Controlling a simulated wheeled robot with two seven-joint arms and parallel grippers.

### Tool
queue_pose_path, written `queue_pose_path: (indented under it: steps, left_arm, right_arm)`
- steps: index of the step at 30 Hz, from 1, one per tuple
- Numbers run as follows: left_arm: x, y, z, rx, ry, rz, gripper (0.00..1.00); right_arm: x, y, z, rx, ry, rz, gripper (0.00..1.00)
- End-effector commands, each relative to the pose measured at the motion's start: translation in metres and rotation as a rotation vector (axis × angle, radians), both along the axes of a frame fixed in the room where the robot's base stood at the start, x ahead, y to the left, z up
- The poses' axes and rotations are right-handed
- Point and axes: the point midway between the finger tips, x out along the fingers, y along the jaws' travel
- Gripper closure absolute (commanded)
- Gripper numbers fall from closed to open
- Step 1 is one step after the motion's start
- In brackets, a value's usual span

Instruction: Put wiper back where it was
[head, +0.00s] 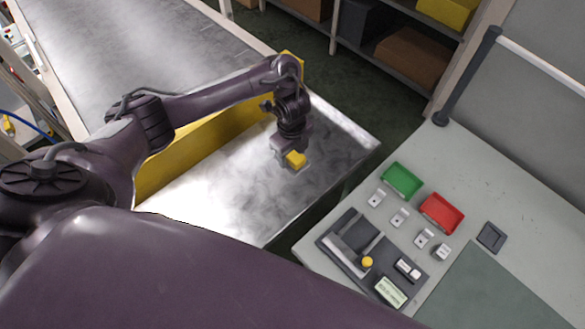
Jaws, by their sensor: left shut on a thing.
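My left gripper (291,150) reaches in from the left over the near end of the metal conveyor surface (200,205). It points down and is shut on a small yellow block, which I take to be the wiper (296,159). Only the block's yellow top shows between the fingers, and the gripper hides the rest. I cannot tell whether it touches the metal surface. My right gripper is not in view.
A grey table stands at right with a green tray (402,180), a red tray (441,213), several small grey pieces, a small dark square tray (491,237) and a dark fixture board (340,262). A yellow wall (205,150) edges the conveyor. Shelves stand behind.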

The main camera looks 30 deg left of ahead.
Motion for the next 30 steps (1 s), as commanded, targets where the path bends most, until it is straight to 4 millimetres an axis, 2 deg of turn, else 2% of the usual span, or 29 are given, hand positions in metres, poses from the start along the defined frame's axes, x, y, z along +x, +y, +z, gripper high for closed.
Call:
queue_pose_path:
  steps: [1,4,7,11,17,29,30]
  left_arm:
    - [-0.001,-0.002,-0.02,-0.003,0.002,0.001,0.71]
    - [0.0,-0.001,-0.033,-0.003,0.001,0.0,0.71]
    - [0.001,-0.001,-0.038,-0.001,-0.002,-0.001,0.71]
    - [0.0,-0.001,-0.047,-0.002,0.0,-0.001,0.71]
    - [0.0,-0.001,-0.077,-0.002,0.0,0.0,0.71]
    - [0.001,0.0,-0.079,-0.001,-0.002,-0.001,0.71]
    - [0.001,0.0,-0.08,0.0,-0.001,-0.001,0.45]
  right_arm:
    - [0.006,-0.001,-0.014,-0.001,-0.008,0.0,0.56]
    - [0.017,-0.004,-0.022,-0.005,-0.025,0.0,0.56]
    - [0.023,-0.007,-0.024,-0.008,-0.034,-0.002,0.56]
    - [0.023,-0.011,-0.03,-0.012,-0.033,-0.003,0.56]
    - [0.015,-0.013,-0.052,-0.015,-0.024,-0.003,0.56]
    - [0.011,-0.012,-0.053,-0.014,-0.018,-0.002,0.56]
    - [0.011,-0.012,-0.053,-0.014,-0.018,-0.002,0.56]
